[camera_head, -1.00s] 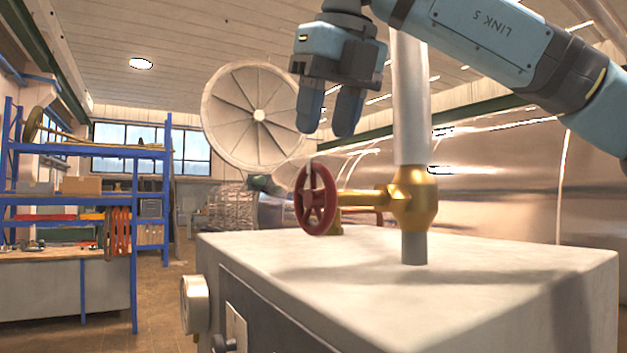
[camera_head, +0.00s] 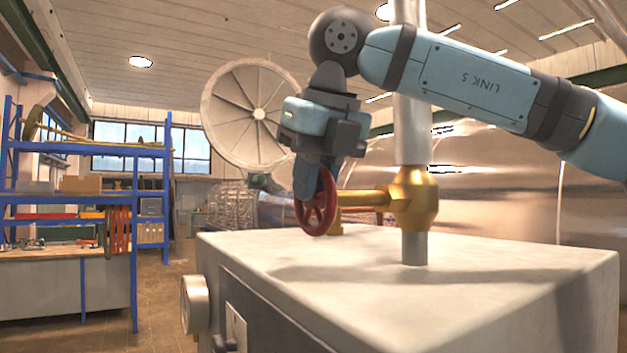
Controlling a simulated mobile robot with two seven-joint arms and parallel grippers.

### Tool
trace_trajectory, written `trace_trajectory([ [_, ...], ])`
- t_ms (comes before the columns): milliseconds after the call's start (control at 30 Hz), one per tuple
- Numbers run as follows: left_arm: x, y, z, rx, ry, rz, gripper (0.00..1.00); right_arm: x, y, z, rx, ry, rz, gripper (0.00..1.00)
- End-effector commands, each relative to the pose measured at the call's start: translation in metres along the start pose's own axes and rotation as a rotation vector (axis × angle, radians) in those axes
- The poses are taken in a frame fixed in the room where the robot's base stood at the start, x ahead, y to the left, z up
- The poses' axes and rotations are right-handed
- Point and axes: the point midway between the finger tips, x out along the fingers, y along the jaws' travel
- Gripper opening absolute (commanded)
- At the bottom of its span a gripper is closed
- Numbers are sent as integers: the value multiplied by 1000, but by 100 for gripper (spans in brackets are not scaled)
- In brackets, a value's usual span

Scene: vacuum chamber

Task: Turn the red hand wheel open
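The red hand wheel (camera_head: 328,222) stands upright on the left end of a brass valve stem (camera_head: 362,198). The stem runs to a brass valve body (camera_head: 414,198) on a vertical pipe above the grey block. My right gripper (camera_head: 317,186) points down at the top of the wheel, with its fingers around or just beside the upper rim. One finger shows on the near left side of the rim; the other is mostly hidden behind the wheel. Contact and finger gap cannot be made out. My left gripper is not in view.
The large grey block (camera_head: 480,275) fills the lower right, with a round gauge (camera_head: 195,303) on its left side. The pale vertical pipe (camera_head: 411,120) rises close to my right arm. Blue shelving (camera_head: 138,200) stands far left.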

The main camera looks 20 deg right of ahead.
Motion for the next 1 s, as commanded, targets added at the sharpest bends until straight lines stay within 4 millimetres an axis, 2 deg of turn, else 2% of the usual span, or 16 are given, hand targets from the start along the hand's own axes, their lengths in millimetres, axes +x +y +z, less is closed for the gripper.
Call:
trace_trajectory([
  [367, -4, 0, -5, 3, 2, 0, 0, -1, 0, 2, 0, 44, 1, 0],
  [633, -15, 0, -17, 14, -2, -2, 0, -1, 1, 7, 0, 211, 1, 0],
  [1000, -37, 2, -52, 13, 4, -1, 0, 1, 0, 11, -1, 474, 0, 0],
])
